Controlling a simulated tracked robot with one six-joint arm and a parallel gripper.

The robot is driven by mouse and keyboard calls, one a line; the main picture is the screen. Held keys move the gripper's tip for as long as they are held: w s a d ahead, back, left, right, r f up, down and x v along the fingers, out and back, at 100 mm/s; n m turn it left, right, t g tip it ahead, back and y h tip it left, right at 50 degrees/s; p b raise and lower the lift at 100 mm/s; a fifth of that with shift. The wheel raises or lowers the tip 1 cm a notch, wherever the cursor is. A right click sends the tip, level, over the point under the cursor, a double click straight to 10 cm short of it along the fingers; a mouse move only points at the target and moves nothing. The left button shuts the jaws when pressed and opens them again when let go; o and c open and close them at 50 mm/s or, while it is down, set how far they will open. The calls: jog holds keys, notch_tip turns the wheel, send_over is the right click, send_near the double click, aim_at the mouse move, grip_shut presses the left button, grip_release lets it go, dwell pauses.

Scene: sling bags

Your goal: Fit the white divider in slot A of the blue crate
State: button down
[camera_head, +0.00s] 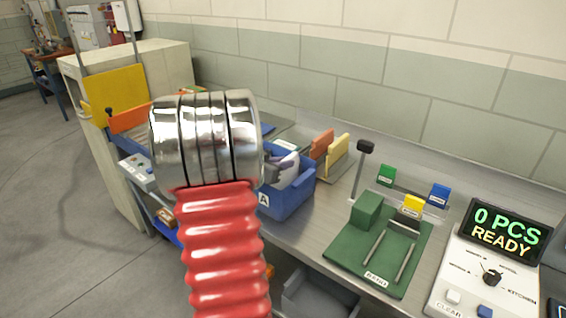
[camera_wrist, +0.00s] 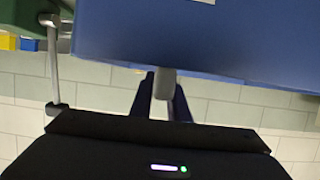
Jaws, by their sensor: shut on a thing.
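The blue crate (camera_head: 288,197) stands on the grey bench, with a white label A on its front. A large blue wall of the crate (camera_wrist: 190,40) also fills the top of the wrist view. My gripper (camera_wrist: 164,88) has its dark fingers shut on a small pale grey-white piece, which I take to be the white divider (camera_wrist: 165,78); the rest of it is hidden. In the head view my arm covers the crate's left side and my gripper. Pale grey and dark shapes show in the crate's opening, but I cannot tell them apart. The slots are not visible.
An orange panel (camera_head: 322,143) and a yellow panel (camera_head: 337,156) stand behind the crate. A green fixture (camera_head: 378,250) with a post and rails is to its right, then a control box (camera_head: 490,270) reading "0 PCS READY". The wall (camera_head: 400,100) runs behind the bench.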

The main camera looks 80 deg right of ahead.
jog(key=shift+f, duration=1)
jog(key=c, duration=1.6)
grip_release()
jog(key=v, duration=1.3)
jog(key=shift+w+a, duration=0.25)
jog(key=shift+a, duration=0.1)
